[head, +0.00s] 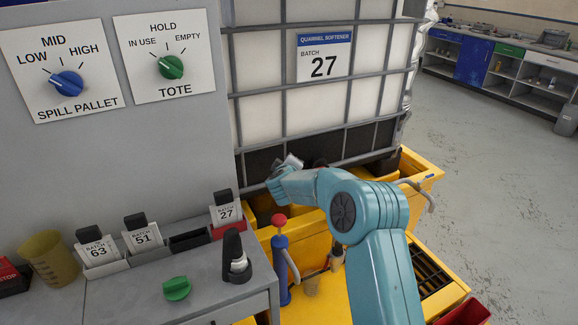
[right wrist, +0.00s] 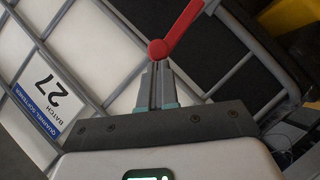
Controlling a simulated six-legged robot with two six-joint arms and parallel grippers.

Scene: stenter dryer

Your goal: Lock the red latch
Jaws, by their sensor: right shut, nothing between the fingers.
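The red latch (right wrist: 178,32) shows in the right wrist view as a lever with a round end, slanting up to the right, in front of the tote's metal cage. My right gripper (right wrist: 157,68) is shut and empty, with its fingertips just below the round end. I cannot tell whether they touch it. In the head view my right arm reaches to the base of the white caged tote (head: 325,105); its fingers and the latch are not clearly visible there. My left gripper is out of view.
A grey panel with a blue knob (head: 66,84) and a green knob (head: 171,67) stands left. A bench below holds batch cards, a yellow jug (head: 50,258) and a loose green knob (head: 177,288). A yellow spill pallet (head: 423,172) lies under the tote.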

